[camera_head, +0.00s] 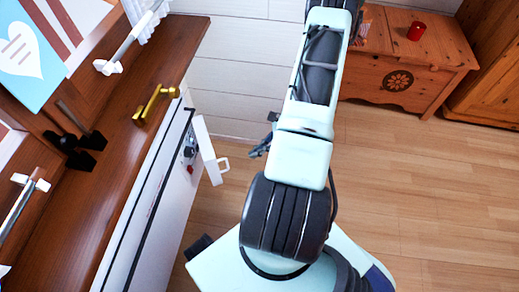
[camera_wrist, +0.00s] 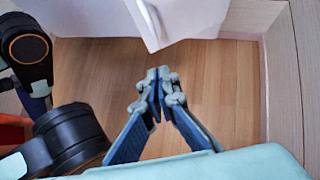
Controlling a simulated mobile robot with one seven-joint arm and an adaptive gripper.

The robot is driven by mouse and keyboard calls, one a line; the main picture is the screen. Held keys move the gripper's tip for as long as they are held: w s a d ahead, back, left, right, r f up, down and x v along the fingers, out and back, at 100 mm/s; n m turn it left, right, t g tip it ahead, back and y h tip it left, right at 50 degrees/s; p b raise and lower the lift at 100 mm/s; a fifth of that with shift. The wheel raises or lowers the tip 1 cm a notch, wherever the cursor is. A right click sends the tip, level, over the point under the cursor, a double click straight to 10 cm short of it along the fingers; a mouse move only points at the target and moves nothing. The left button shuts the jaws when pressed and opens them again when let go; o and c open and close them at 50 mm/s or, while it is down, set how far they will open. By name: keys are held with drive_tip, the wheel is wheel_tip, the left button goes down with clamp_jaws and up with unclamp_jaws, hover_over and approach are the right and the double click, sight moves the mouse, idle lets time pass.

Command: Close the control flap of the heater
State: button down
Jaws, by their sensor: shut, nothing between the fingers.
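The white heater (camera_head: 150,215) stands along the left, under the wooden sill. Its control flap (camera_head: 206,150) is open and sticks out to the right from the heater front, with a small loop handle at its outer end. Dark and red controls (camera_head: 189,160) show uncovered beside it. My gripper (camera_head: 258,150) is shut and empty, a short way right of the flap, partly hidden by my arm. In the wrist view the closed fingertips (camera_wrist: 160,76) point toward a white panel with a handle, which looks like the flap (camera_wrist: 185,14); a gap shows between them.
A wooden chest (camera_head: 385,70) with a red can (camera_head: 416,31) stands at the back right. The wooden floor (camera_head: 430,180) at right is clear.

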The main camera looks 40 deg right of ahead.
drive_tip(key=w+a+f+b, duration=0.1)
drive_tip(key=w+a+f, duration=0.2)
drive_tip(key=a, duration=0.3)
drive_tip(key=shift+w+a+f, duration=0.2)
drive_tip(key=shift+w+f, duration=0.05)
drive_tip(key=shift+w, duration=0.05)
drive_tip(key=shift+a+b, duration=0.2)
drive_tip(key=shift+b, duration=0.15)
